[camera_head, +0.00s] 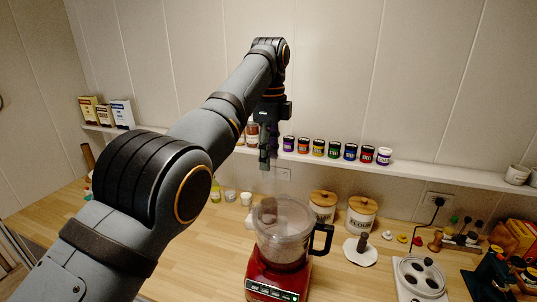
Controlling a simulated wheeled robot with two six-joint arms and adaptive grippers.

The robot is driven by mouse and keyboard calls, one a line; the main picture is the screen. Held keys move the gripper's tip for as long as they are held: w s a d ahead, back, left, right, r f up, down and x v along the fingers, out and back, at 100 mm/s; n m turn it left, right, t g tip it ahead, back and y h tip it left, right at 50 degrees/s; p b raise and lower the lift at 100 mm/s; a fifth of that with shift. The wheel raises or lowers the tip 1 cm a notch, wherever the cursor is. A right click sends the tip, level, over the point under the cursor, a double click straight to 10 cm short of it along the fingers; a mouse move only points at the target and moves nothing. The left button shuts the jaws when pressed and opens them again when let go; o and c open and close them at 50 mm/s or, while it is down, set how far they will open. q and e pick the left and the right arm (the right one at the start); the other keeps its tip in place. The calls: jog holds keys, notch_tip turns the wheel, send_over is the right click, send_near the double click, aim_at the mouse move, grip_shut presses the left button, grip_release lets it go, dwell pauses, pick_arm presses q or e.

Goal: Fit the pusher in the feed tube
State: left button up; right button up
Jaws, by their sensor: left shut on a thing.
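The red food processor (273,279) stands on the wooden counter, with a clear bowl (284,243) and a black handle at its right. Its feed tube (267,211) rises from the lid toward the left. My left gripper (265,163) hangs down above the feed tube, shut on the pusher (269,183), which shows only as a faint, see-through shape below the fingers. The pusher looks roughly over the tube, but I cannot tell whether its lower end is inside the tube mouth. My right gripper is out of view.
Behind the processor stand two white canisters with wooden lids (361,213). Several small jars (335,149) line the shelf (430,171). A white disc with a dark stem (359,251) lies to the right, near a white appliance (420,278). Counter (215,250) is bare left of the processor.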

aim_at(269, 174)
pick_arm(q)
jog(key=shift+s, duration=0.15)
jog(key=shift+w+f+b, duration=0.2)
jog(key=shift+f+b, duration=0.1)
jog(key=f+b, duration=0.1)
jog(key=f, duration=0.1)
jog(key=w+f+b, duration=0.1)
jog(key=f+b, duration=0.1)
jog(key=shift+s+f+b, duration=0.1)
jog(key=shift+f+b, duration=0.8)
jog(key=shift+b, duration=0.35)
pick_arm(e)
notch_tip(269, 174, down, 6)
pick_arm(q)
jog(key=shift+r, duration=0.1)
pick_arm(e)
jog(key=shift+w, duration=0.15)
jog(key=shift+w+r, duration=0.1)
